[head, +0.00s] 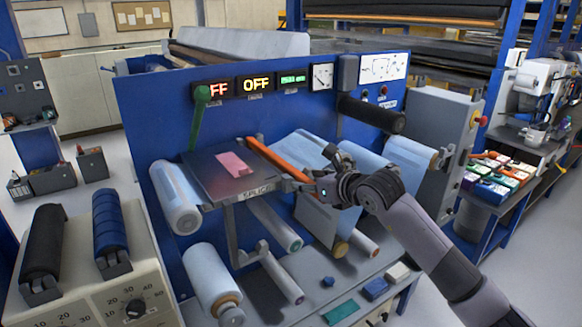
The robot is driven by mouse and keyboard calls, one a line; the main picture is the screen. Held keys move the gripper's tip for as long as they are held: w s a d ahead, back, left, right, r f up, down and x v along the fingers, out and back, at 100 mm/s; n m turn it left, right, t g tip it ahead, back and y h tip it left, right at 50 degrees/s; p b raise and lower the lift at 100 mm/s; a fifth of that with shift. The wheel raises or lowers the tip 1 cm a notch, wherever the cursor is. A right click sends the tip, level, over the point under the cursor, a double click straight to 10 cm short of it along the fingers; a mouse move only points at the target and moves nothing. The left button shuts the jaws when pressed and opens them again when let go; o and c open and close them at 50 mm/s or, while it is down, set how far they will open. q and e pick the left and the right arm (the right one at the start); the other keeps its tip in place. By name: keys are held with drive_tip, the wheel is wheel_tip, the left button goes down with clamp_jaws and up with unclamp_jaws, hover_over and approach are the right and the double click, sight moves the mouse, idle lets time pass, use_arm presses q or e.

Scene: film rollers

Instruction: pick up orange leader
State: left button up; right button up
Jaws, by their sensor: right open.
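The orange leader (276,158) is a long narrow orange strip. It slants across the right edge of the splice plate (205,178), on the front of the blue machine. My right gripper (286,183) comes in from the right, with its fingers open at the strip's lower right end. I cannot tell whether the fingers touch the strip. The gripper hides part of the area around that end. My left gripper is not in view.
A pink piece (234,164) lies on the splice plate. A green lever (199,115) stands behind it. Film rollers (176,197) surround the plate, and a black roller (371,114) sticks out above my right arm. Small blocks (376,289) lie on the lower shelf.

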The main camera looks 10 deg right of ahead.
clamp_jaws()
idle(0.6)
